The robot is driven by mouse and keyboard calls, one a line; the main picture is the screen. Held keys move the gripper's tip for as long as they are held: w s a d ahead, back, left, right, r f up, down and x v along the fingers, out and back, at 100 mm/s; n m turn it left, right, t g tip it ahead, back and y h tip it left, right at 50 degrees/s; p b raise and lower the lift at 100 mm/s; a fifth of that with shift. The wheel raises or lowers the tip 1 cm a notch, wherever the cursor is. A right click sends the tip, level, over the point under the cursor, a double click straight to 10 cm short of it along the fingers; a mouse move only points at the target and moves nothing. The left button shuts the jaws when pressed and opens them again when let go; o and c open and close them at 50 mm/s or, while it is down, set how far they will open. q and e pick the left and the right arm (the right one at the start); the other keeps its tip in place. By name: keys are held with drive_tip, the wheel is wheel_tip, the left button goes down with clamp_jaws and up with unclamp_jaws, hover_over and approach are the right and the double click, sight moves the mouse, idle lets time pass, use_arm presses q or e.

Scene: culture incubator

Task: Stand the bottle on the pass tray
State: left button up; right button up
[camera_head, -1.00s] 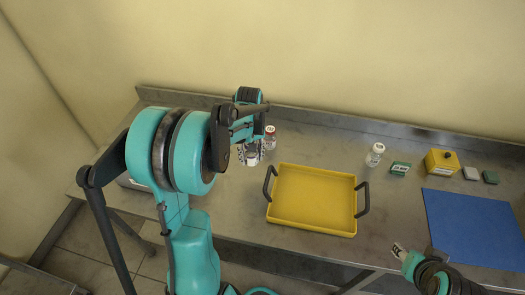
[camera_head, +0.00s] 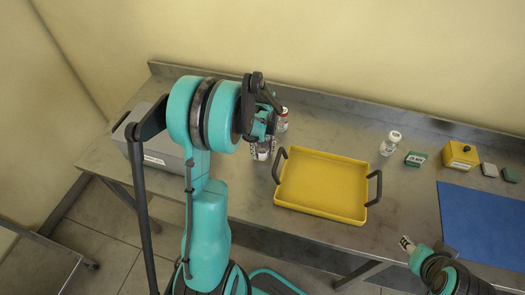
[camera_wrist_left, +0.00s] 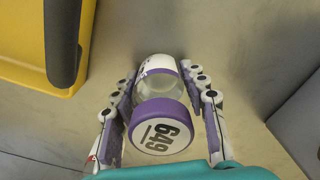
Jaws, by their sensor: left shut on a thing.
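My left gripper (camera_head: 263,148) is shut on a bottle with a purple lid (camera_wrist_left: 160,124) marked 649. In the left wrist view, the gripper's fingers (camera_wrist_left: 161,92) lie on both sides of its clear body. The arm mostly hides this bottle in the head view. The yellow pass tray (camera_head: 322,184) has two dark handles and is empty. The held bottle is just left of the tray, apart from it; its height above the bench is unclear. The tray also shows in the left wrist view (camera_wrist_left: 22,54). My right gripper (camera_head: 407,244) is at the bench's front edge, its opening unclear.
A red-capped bottle (camera_head: 282,120) stands behind the left gripper. A grey box (camera_head: 150,150) is at left.

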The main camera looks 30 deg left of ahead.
use_arm(q)
drive_tip(key=shift+f, duration=0.2)
drive_tip(key=o, duration=1.2)
drive_tip(key=shift+r, duration=0.15)
